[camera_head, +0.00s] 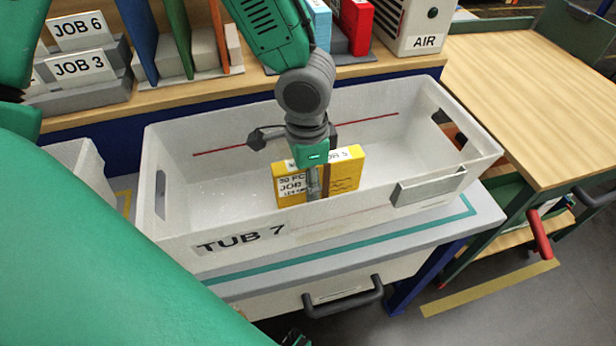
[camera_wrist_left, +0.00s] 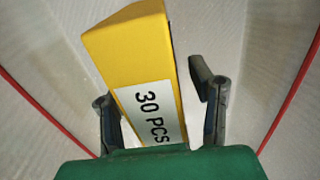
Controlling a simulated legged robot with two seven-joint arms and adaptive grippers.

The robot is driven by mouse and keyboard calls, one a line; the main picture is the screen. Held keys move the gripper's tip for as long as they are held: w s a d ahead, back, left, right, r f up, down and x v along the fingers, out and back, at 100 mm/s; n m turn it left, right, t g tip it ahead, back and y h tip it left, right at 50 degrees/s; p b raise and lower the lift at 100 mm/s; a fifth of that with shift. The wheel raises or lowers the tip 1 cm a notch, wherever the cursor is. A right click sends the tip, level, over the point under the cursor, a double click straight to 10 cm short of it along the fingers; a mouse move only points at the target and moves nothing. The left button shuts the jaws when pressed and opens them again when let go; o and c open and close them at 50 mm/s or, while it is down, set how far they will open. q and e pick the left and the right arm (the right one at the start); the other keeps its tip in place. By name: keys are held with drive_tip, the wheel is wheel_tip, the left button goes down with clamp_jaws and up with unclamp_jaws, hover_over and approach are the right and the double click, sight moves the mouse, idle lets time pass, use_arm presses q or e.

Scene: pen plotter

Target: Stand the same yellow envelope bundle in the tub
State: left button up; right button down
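The yellow envelope bundle (camera_head: 346,178) is inside the white tub (camera_head: 330,222) marked TUB 7, near its front wall. It looks upright, with white labels reading 30 PCS and JOB 5. My left gripper (camera_head: 316,180) points down at the bundle, with one finger across its front face. In the left wrist view the bundle (camera_wrist_left: 128,55) is between the two fingers of the gripper (camera_wrist_left: 150,88). It lies close to the left finger, with a gap to the right finger. The bundle's lower end is hidden there by the green gripper body. My right gripper is not seen.
Red lines (camera_head: 370,122) run along the tub's inside. The tub floor (camera_head: 225,175) is clear left of the bundle. Behind stand JOB 6 (camera_head: 78,32) and JOB 3 (camera_head: 76,68) signs, upright boards and an AIR box (camera_head: 415,22). A wooden table (camera_head: 530,90) is at right.

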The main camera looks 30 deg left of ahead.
use_arm(q)
wheel_tip(320, 180, up, 12)
drive_tip(key=p, duration=0.3)
drive_tip(key=shift+r, duration=0.15)
idle(0.5)
